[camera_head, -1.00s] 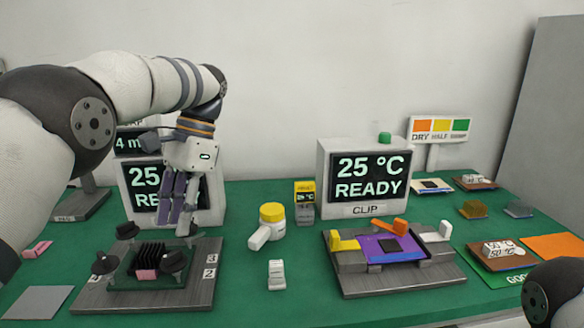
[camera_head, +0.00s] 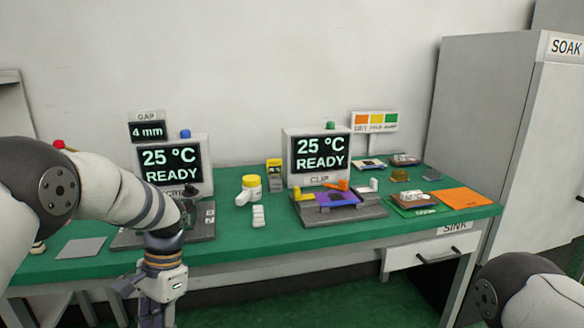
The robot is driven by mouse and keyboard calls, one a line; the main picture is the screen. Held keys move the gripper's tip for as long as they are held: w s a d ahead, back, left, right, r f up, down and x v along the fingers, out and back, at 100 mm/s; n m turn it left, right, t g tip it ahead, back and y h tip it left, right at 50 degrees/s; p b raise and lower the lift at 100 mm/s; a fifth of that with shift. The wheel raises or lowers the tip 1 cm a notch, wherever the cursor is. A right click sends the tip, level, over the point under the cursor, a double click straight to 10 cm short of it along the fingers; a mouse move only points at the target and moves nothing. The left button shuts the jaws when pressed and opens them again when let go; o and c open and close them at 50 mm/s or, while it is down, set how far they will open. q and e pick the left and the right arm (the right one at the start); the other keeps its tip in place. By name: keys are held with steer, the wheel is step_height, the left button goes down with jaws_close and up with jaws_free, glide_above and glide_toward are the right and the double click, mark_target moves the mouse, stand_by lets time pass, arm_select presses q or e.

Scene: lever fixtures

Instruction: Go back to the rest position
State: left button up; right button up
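My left gripper (camera_head: 156,310) hangs low in front of the table's front edge, pointing down. Its fingers run off the bottom of the picture, so I cannot tell whether it is open or shut. My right arm (camera_head: 530,290) shows only as a link at the lower right; its gripper is out of view. The left fixture (camera_head: 205,222) is partly hidden behind my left arm. The clip fixture (camera_head: 370,208) stands clear, with a purple plate (camera_head: 338,199) and orange and yellow levers on it.
The green table (camera_head: 290,238) carries two "25 °C READY" displays, a yellow-capped bottle (camera_head: 251,185), a small white block (camera_head: 258,216), and a grey plate (camera_head: 81,248). An orange sheet (camera_head: 461,198) lies at right. A tall grey SOAK cabinet (camera_head: 490,110) stands beyond the table's right end.

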arm_select(q)
steer(key=s+d+f+n+h, duration=0.2)
steer(key=s+f+n, duration=0.1)
steer(key=s+f, duration=1.45)
steer(key=s+r+n+t, duration=0.1)
steer(key=s+n, duration=0.2)
steer(key=s, duration=1.9)
steer(key=shift+r, duration=0.25)
